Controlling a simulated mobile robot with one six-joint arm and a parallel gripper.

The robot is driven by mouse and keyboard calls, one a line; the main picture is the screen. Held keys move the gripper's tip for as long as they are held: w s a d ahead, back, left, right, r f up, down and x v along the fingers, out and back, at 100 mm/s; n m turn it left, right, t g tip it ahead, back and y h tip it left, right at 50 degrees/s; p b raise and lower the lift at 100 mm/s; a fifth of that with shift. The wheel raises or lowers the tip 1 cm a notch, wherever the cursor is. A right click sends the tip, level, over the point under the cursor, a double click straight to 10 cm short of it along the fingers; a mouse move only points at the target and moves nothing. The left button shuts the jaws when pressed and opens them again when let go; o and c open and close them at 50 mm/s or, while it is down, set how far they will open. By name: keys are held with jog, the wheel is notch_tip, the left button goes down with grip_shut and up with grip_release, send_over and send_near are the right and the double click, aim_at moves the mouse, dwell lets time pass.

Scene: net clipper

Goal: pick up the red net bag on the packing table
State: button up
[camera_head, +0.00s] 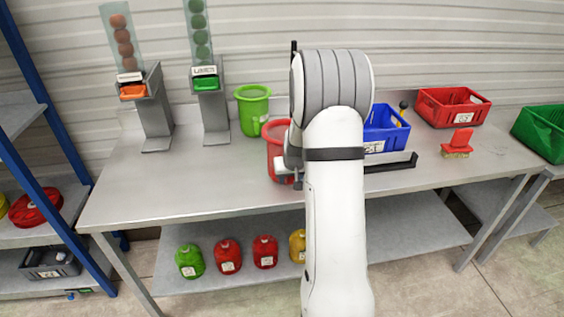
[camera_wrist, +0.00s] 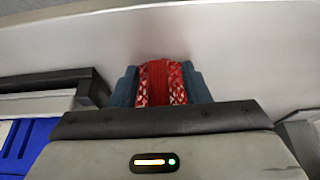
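In the wrist view a red net bag (camera_wrist: 162,82) shows as a plain red middle strip with patterned red-and-white mesh on both sides. The blue-grey fingertips of my gripper (camera_wrist: 161,86) flank it left and right, with no gap visible, so my gripper appears shut on it. The lower part of the bag is hidden behind the dark gripper body. In the head view my arm hides the gripper and the bag. The packing table (camera_head: 180,185) is a grey metal table.
A red bucket (camera_head: 275,149) stands close left of my arm, partly covered. The table's front left is clear.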

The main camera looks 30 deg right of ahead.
grip_shut()
dwell(0.3)
